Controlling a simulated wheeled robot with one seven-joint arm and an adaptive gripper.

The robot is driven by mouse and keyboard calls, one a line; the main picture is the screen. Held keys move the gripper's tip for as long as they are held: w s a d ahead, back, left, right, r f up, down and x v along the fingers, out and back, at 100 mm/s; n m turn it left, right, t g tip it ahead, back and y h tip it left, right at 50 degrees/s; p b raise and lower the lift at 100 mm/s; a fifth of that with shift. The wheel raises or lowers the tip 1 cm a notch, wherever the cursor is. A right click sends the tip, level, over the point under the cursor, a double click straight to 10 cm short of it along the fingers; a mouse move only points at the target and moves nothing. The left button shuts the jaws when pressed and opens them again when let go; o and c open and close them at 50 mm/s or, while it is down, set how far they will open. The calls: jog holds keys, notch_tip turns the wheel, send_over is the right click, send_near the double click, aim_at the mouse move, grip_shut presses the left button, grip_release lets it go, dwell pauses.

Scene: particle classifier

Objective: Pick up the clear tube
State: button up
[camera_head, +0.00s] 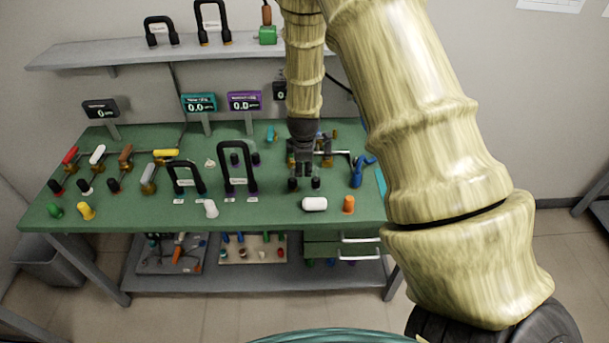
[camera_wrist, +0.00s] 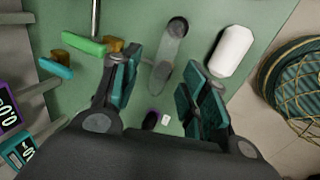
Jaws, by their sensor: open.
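A see-through greyish tube (camera_wrist: 168,57) with a dark round end shows in the wrist view. It lies on the green bench top, just beyond the gap between my fingers. My gripper (camera_wrist: 163,88) is open and empty, one finger to each side of the gap, pointing down at the bench. In the head view my gripper (camera_head: 303,172) is over the right part of the bench, just above two dark ends. I cannot make out the tube's clear body there. Whether the fingers are low enough to flank the tube is unclear.
A white cylinder (camera_wrist: 232,51) lies close by my right finger in the wrist view; it also shows in the head view (camera_head: 314,204). An orange piece (camera_head: 348,205) and a blue piece (camera_head: 357,178) stand to the right. Black-handled frames (camera_head: 236,150) stand left of my gripper.

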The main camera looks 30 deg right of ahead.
aim_at(303, 166)
jog(key=shift+p+x, duration=0.5)
jog(key=shift+x, duration=1)
jog(key=shift+c, duration=0.2)
grip_shut()
